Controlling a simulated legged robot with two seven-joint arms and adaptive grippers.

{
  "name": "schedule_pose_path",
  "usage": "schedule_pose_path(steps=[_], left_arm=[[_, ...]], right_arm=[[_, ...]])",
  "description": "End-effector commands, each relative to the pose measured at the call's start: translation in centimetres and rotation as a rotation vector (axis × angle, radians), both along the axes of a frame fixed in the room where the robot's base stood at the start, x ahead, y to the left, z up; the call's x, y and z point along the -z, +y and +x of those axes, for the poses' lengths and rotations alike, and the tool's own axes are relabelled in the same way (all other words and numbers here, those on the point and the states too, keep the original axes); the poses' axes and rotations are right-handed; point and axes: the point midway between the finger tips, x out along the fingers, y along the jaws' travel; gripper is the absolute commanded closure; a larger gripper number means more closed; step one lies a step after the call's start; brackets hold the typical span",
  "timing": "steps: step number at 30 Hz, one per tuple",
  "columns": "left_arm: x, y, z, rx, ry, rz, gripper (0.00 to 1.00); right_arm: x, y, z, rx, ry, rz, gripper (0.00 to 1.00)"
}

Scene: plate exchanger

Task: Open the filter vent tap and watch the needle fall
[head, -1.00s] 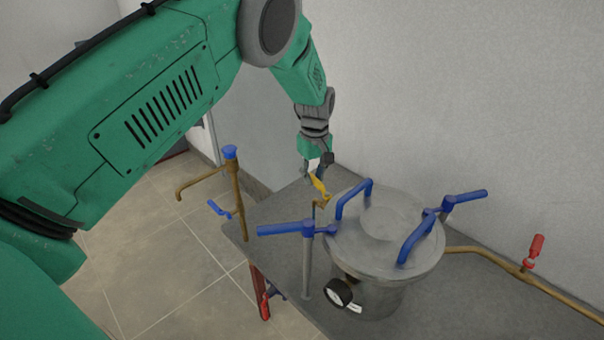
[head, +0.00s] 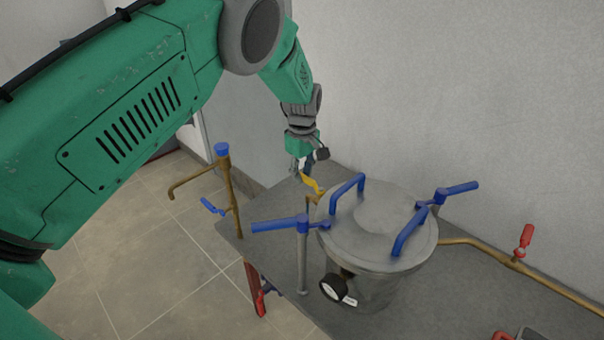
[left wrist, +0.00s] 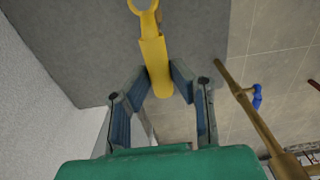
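The filter is a grey round vessel (head: 370,290) with a lid (head: 385,215) on the bench. A tap with a yellow lever (head: 312,184) stands on a thin brass pipe behind its left side. The lever also shows in the left wrist view (left wrist: 157,65). My left gripper (head: 301,169) is just above and behind the lever. In the left wrist view its two fingers are apart, with the lever's end between the tips; firm contact is not visible. A black-rimmed gauge (head: 333,288) faces front left on the vessel; its needle is too small to read. My right gripper is out of view.
A brass pipe with a blue top (head: 222,150) stands left of the bench (head: 265,228). A red-handled valve (head: 525,238) is at right. A red and grey object shows at the bottom edge.

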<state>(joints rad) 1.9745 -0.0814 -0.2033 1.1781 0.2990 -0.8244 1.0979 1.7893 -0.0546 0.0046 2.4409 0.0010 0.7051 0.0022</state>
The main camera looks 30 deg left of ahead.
Motion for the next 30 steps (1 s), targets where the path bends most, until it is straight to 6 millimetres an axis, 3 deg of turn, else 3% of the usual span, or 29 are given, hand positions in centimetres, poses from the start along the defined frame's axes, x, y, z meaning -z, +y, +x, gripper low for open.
schedule_pose_path(steps=[11,14,24,30], left_arm=[[-0.5,0.0,0.0,0.0,-0.001,-0.001,0.73],[-1.7,0.0,0.0,0.0,-0.002,-0.001,0.73],[-8.7,0.0,0.1,-0.001,0.001,-0.002,0.73],[-11.1,-0.1,0.2,-0.001,0.003,-0.003,0.73]], right_arm=[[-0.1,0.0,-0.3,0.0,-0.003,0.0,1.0],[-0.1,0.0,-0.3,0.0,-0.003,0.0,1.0],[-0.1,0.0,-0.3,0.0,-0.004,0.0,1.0],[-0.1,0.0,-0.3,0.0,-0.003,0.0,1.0]])
